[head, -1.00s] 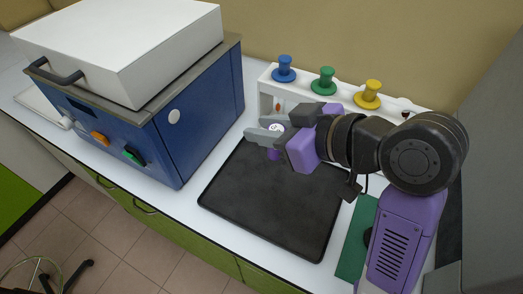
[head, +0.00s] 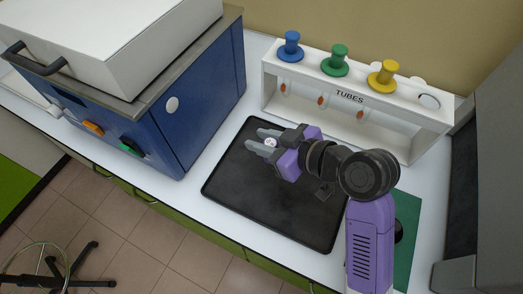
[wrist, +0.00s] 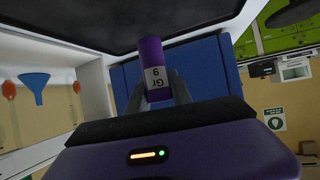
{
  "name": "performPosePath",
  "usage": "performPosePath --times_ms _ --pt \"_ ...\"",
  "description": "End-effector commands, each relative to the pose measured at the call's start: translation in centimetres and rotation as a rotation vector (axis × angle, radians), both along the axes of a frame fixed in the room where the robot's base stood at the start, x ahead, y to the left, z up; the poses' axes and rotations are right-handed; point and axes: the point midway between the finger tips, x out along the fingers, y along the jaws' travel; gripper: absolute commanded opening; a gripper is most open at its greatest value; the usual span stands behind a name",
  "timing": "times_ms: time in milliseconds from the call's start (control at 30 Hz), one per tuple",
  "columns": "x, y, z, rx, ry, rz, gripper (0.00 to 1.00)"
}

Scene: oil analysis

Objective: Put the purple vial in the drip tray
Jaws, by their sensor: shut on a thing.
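The drip tray (head: 300,224) is a flat black tray with a low rim on the white bench. My gripper (head: 265,142) is over the tray's far left part in the head view. It is shut on the purple vial (wrist: 152,68), which has a white label with dark letters. In the wrist view the tray (wrist: 80,25) lies beyond the vial's end. I cannot tell whether the vial touches the tray.
A white tube rack (head: 350,98) marked TUBES stands behind the tray, with blue, green and yellow funnel-like pieces on top. A blue machine (head: 190,115) stands at the left. A green mat (head: 407,235) lies right of the tray. The tray's front part is clear.

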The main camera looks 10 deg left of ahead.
Motion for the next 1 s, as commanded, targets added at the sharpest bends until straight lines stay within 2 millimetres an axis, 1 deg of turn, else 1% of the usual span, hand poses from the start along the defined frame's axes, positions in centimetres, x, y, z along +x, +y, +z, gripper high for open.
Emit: performPosePath --times_ms 33,267,400,500,867,900,967,1000 --pt "0.0 0.0 -0.5 0.001 0.001 0.0 0.0" --pt "0.0 0.0 -2.0 0.001 0.001 0.0 0.0" --pt "-0.1 0.1 -4.1 0.001 0.005 0.001 0.0" --pt "0.0 0.0 -5.2 0.001 0.002 0.0 0.0" --pt "0.0 0.0 -5.6 0.001 0.0 0.001 0.0" --pt "0.0 0.0 -5.6 0.001 -0.001 0.0 0.28" --pt "0.0 0.0 -5.5 0.001 0.0 0.001 0.4" --pt "0.0 0.0 -5.5 0.001 0.0 0.001 0.48"
